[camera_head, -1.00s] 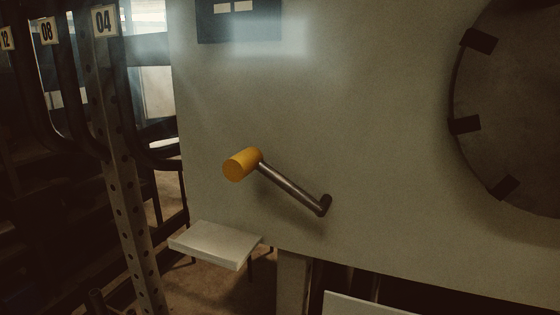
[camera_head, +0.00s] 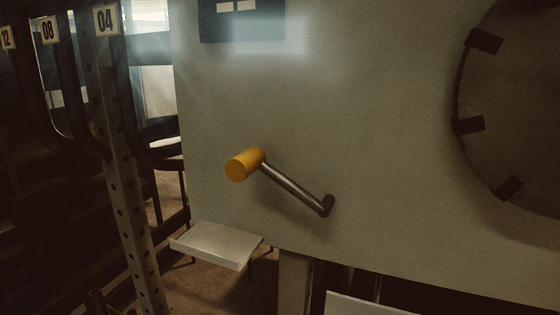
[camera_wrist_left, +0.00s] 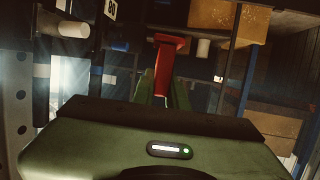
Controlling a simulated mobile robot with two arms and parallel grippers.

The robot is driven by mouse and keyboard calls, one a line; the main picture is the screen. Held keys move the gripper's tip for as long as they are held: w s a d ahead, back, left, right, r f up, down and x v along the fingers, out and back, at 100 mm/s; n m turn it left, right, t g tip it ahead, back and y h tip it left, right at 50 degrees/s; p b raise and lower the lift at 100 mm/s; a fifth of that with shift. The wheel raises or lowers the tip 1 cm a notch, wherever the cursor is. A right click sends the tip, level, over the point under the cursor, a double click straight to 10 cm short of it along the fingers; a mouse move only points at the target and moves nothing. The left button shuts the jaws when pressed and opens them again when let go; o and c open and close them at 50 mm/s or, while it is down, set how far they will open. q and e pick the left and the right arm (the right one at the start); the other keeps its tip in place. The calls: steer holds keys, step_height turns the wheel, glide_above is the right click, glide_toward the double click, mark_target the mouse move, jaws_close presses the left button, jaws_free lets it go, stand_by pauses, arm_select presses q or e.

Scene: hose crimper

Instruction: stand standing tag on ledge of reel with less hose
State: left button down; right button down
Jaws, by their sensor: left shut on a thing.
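In the left wrist view my left gripper (camera_wrist_left: 162,95) is shut on a red thing (camera_wrist_left: 165,62), which looks like the standing tag. It has a wider top end and a narrow body that rises between the green fingers. Its lower part is hidden by the gripper. Neither gripper shows in the head view, and my right gripper is in no view. I cannot make out a reel or its ledge for sure in either view.
A large pale panel (camera_head: 400,160) fills the head view, with a yellow-handled crank (camera_head: 244,164) sticking out. A round dark disc (camera_head: 520,110) is at right. A white flat slab (camera_head: 215,244) lies low at left. A perforated post (camera_head: 125,190) bears the label 04 (camera_head: 105,19).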

arm_select(q)
steer(key=w+d+r+m+t+h, duration=0.15)
steer(key=d+r, duration=0.35)
steer(key=r, duration=0.7)
steer(key=d+f, duration=0.4)
steer(key=d, duration=1.1)
steer(key=shift+n+g+y, duration=0.25)
steer(key=shift+g+y, duration=0.1)
steer(key=shift+y, duration=0.1)
steer(key=f+b, duration=0.5)
steer(key=shift+a, duration=0.35)
